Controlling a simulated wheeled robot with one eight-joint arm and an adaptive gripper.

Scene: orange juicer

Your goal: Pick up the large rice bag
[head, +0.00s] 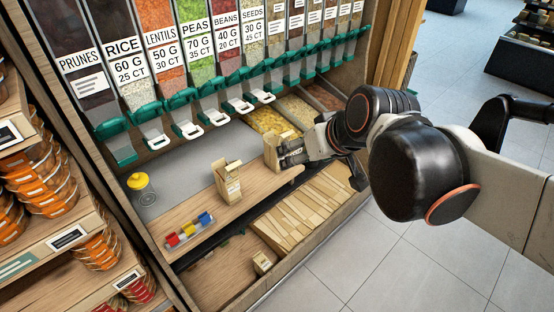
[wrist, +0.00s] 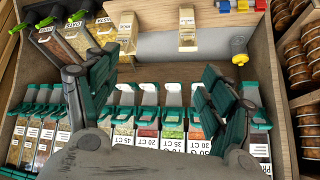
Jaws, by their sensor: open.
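Two upright tan paper bags stand on the wooden counter. One bag (head: 229,183) is near the middle of the counter, and it shows at the top right of centre in the wrist view (wrist: 187,30). The other bag (head: 271,151) is beside my gripper (head: 291,152), partly hidden by it; it shows in the wrist view (wrist: 127,32) near the left finger. Their labels are too small to read, so I cannot tell which is the large rice bag. My gripper (wrist: 157,68) is open, with nothing between its fingers.
A row of dispensers with green levers (head: 190,125) stands behind the counter. A yellow-topped container (head: 139,185) and colored blocks (head: 188,229) are at the left. Flat folded bags (head: 312,212) lie at the front, with a small bag (head: 263,262) lower down. Shelves of jars (head: 45,190) border the left.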

